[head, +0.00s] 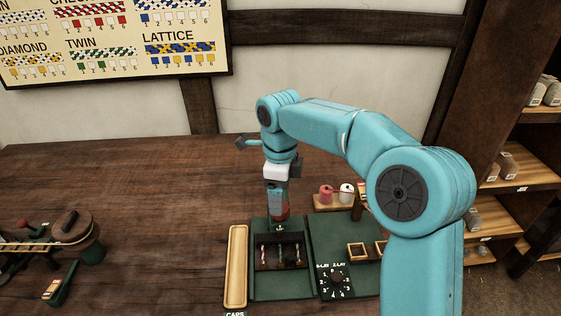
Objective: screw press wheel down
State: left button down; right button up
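My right gripper (278,203) points down over the back of a green bench unit (280,292). A small reddish-brown part (281,213) shows right at its fingertips. It may be the press wheel, but the gripper covers most of it. I cannot tell whether the fingers are around it or only above it. A dark rack (281,250) with several pale hooks or strands stands just in front of the gripper. My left gripper is not in view. No screw press wheel shows clearly.
A long wooden tray (236,268) lies left of the unit. A numbered dial (337,279) and small wooden boxes (358,251) are to the right. Thread spools (326,194) stand behind. A round wooden drum (75,228) is at far left. The table between is clear.

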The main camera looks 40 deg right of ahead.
notch_tip(320, 180, up, 13)
jog(key=p, duration=0.2)
jog(key=shift+f, duration=0.15)
